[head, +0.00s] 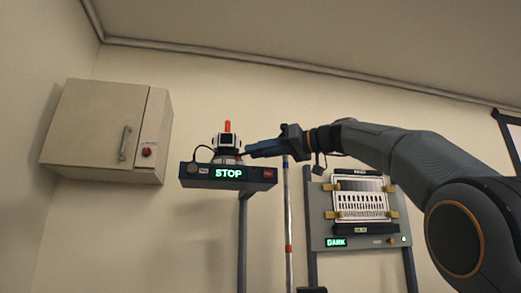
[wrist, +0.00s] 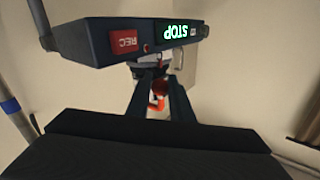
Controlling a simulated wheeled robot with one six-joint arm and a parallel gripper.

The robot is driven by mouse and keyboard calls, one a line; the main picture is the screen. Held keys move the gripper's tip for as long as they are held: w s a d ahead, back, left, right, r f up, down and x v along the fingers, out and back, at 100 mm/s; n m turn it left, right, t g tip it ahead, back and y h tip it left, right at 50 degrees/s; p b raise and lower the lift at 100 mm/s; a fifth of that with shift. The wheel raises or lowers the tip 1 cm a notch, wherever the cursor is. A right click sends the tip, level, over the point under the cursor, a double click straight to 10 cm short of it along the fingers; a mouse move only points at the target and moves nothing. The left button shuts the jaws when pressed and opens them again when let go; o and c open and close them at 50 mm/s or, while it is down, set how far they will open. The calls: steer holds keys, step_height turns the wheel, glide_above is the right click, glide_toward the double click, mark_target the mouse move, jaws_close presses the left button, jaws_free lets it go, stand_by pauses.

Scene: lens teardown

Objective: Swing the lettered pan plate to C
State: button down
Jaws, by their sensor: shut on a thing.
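A white block with an orange tip (head: 228,133) sits on a small round base, the pan plate (head: 229,157), on top of a dark console (head: 200,178) whose green display reads STOP. The letters on the plate are too small to read. My gripper (head: 246,152) reaches in from the right, its tips at the plate's right side. In the wrist view, which is upside down, the two fingers of my gripper (wrist: 155,75) close in at the plate below the console. The exact contact is hidden. An orange-red part (wrist: 158,97) shows between the fingers.
The console stands on a dark post (head: 242,235); a red REC button (wrist: 124,41) is on its front. A striped pole (head: 288,220) stands right of it. A panel (head: 360,205) reading DARK is farther right. A wall cabinet (head: 95,130) hangs at left.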

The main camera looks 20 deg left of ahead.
steer(key=c, duration=1.6)
jaws_free()
steer(key=shift+s+a, duration=0.1)
steer(key=shift+a, duration=0.05)
steer(key=shift+d, duration=0.2)
steer(key=shift+d+b, duration=0.35)
steer(key=shift+s+d+b, duration=0.15)
steer(key=shift+d+b, duration=1.3)
steer(key=shift+d, duration=2)
steer(key=shift+f, duration=0.1)
